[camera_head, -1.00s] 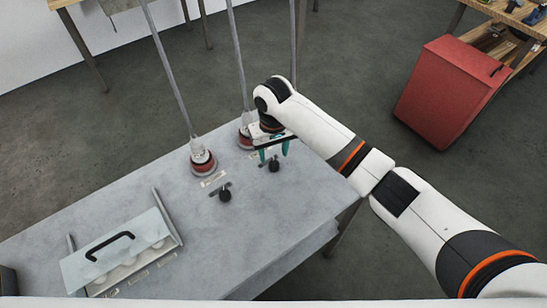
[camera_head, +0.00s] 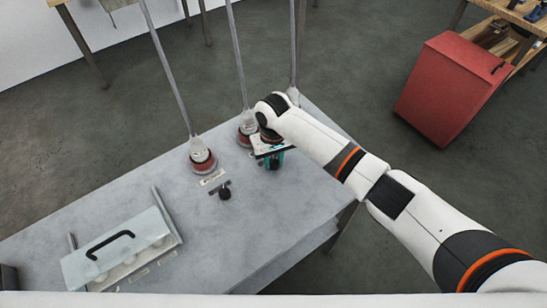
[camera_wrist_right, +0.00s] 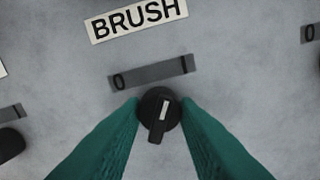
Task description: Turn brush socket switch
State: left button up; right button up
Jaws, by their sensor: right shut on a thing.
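The brush switch is a round black knob with a white mark; it sits between the fingertips in the right wrist view (camera_wrist_right: 157,130). Above it are a dark 0–I scale plate (camera_wrist_right: 150,73) and a white BRUSH label (camera_wrist_right: 137,19). The knob's white mark stands nearly upright, leaning slightly right. My right gripper (camera_wrist_right: 160,108) has its green fingers shut on the knob, one on each side. In the head view my right gripper (camera_head: 273,158) reaches down over the knob at the table's right part and mostly hides it. My left gripper is not in view.
Another black knob (camera_head: 224,193) stands to the left on the grey table (camera_head: 150,205). Red-based sockets with hanging cords (camera_head: 202,160) stand behind. A clear-lidded box (camera_head: 125,248) with a black handle is at the front left. A red cabinet (camera_head: 450,90) stands on the floor at right.

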jog(key=shift+r, duration=0.1)
jog(key=shift+n+p, duration=0.3)
jog(key=shift+n, duration=0.1)
jog(key=n+p, duration=0.2)
jog(key=n, duration=0.5)
jog(key=shift+p, duration=0.35)
jog(key=shift+n, duration=2)
jog(key=o, duration=1)
